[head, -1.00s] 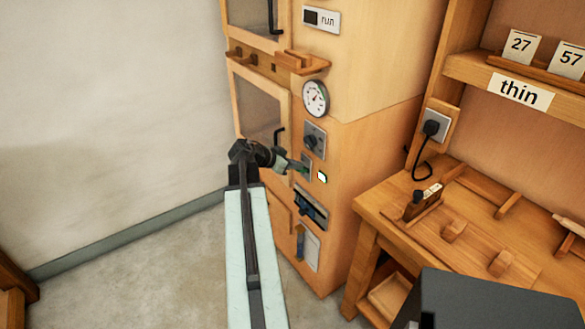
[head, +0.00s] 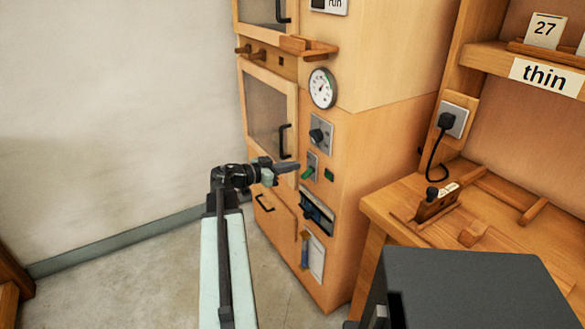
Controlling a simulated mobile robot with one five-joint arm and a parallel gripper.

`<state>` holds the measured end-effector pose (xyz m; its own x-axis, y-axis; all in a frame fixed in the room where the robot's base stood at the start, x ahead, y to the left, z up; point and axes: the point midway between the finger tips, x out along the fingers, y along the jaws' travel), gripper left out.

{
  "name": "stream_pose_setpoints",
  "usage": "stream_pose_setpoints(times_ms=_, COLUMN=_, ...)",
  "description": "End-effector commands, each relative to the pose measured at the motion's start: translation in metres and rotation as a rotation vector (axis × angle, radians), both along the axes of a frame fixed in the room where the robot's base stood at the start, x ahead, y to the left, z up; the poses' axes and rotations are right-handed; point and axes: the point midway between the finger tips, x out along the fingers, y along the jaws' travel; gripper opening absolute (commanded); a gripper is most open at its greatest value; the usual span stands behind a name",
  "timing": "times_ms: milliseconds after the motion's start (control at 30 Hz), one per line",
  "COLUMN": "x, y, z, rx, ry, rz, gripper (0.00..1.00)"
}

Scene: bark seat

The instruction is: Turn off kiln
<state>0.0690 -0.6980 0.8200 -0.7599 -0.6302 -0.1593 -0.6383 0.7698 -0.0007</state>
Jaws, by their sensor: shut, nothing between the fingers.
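The kiln (head: 380,135) is a tall wooden cabinet with glazed doors on its left face. The lever appears to point down. The small indicator lamp (head: 329,175) right of the switch is dark green and unlit. My gripper (head: 296,167) is shut and empty, just left of the switch plate. I cannot tell whether its tip touches the plate.
Below the switch are a dark slotted panel (head: 317,212) and a hanging clipboard-like sheet (head: 317,257). A wooden bench (head: 390,210) with a plugged-in socket (head: 453,120) above it stands to the right. The floor (head: 120,290) at left is clear.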

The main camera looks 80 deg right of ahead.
Motion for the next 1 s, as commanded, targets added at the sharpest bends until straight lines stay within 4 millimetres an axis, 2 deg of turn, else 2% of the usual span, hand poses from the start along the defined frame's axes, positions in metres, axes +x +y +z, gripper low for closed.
stream_pose_setpoints(times_ms=33, x=0.007, y=0.005, z=0.019, rx=-0.001, ry=0.000, rz=0.009, gripper=0.00)
stream_pose_setpoints(times_ms=67, x=0.011, y=0.007, z=0.025, rx=-0.001, ry=0.001, rz=0.013, gripper=0.00)
stream_pose_setpoints(times_ms=133, x=0.025, y=0.018, z=0.010, rx=0.000, ry=0.001, rz=0.017, gripper=0.00)
stream_pose_setpoints(times_ms=200, x=0.039, y=0.029, z=0.004, rx=-0.001, ry=0.001, rz=0.019, gripper=0.00)
stream_pose_setpoints(times_ms=333, x=0.064, y=0.047, z=-0.003, rx=0.000, ry=0.001, rz=0.022, gripper=0.00)
stream_pose_setpoints(times_ms=500, x=0.084, y=0.064, z=-0.008, rx=-0.001, ry=0.001, rz=0.021, gripper=0.00)
stream_pose_setpoints(times_ms=667, x=0.092, y=0.069, z=-0.009, rx=-0.001, ry=0.000, rz=0.022, gripper=0.00)
stream_pose_setpoints(times_ms=1000, x=0.093, y=0.070, z=-0.009, rx=-0.001, ry=0.000, rz=0.022, gripper=0.00)
